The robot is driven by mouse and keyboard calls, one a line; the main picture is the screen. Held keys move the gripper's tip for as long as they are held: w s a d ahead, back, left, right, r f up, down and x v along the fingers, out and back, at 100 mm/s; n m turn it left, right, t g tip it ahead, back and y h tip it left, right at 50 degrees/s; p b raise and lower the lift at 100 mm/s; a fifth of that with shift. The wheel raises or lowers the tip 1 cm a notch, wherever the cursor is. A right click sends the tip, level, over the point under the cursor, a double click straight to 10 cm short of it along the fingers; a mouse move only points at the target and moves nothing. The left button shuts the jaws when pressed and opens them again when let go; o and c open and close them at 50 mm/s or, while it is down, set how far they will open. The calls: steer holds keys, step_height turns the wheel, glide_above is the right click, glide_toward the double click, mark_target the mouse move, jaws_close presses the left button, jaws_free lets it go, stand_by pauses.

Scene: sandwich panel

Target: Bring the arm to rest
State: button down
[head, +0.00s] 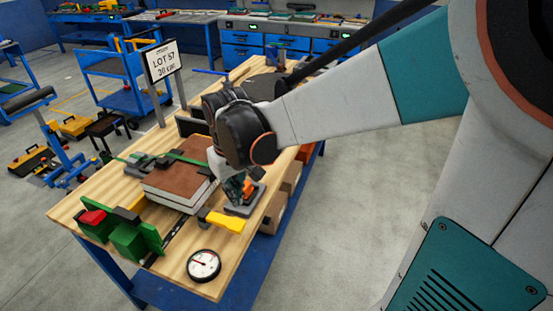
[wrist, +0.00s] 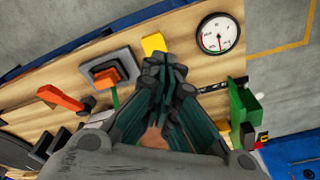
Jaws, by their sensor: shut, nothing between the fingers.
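My gripper (wrist: 166,72) is shut and empty in the wrist view, its fingers together above the bench. In the head view my gripper (head: 236,184) points down over the right side of the wooden workbench (head: 235,257), beside a layered panel (head: 182,178) with a brown top. A green bar lies across the panel. My arm reaches in from the right. My wrist hides part of the bench behind it. Whether the fingertips touch anything below is unclear.
A dial gauge (head: 203,265), a yellow block (head: 225,221) and a grey base with an orange part (head: 246,196) are close by. A green clamp (head: 130,240) stands at the front left. A sign (head: 161,60) rises behind. The floor at right is clear.

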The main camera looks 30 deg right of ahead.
steer(key=shift+s, duration=0.2)
steer(key=s+r+t, duration=0.5)
steer(key=s+r, duration=0.2)
steer(key=s, duration=0.4)
steer(key=shift+s+t, duration=0.15)
steer(key=shift+t, duration=0.25)
stand_by(0.8)
